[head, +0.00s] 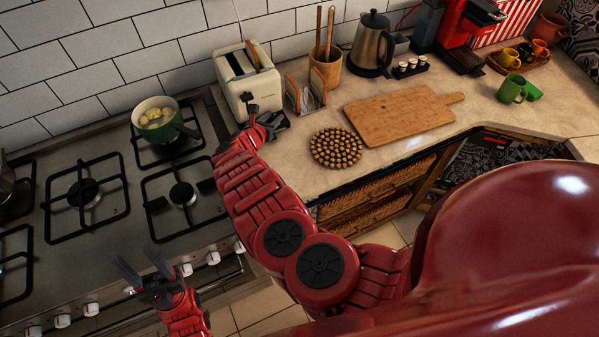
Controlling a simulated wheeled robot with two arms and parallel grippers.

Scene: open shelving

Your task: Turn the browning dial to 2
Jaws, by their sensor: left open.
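A cream toaster (252,84) with two slots stands on the counter against the tiled wall. Its short front end faces me. My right gripper (252,108) is at the lower part of that front end. No dial or number is visible; the gripper and wrist cover that area. I cannot tell whether the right gripper touches the toaster or whether its fingers are apart. My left gripper (141,262) is open and empty, over the front of the stove, well away from the toaster.
A toast rack (304,96), a utensil pot (325,75) and a kettle (372,46) stand right of the toaster. A round trivet (336,148) and a cutting board (403,113) lie on the counter. The stove (125,232) with a green pot (172,131) is at left.

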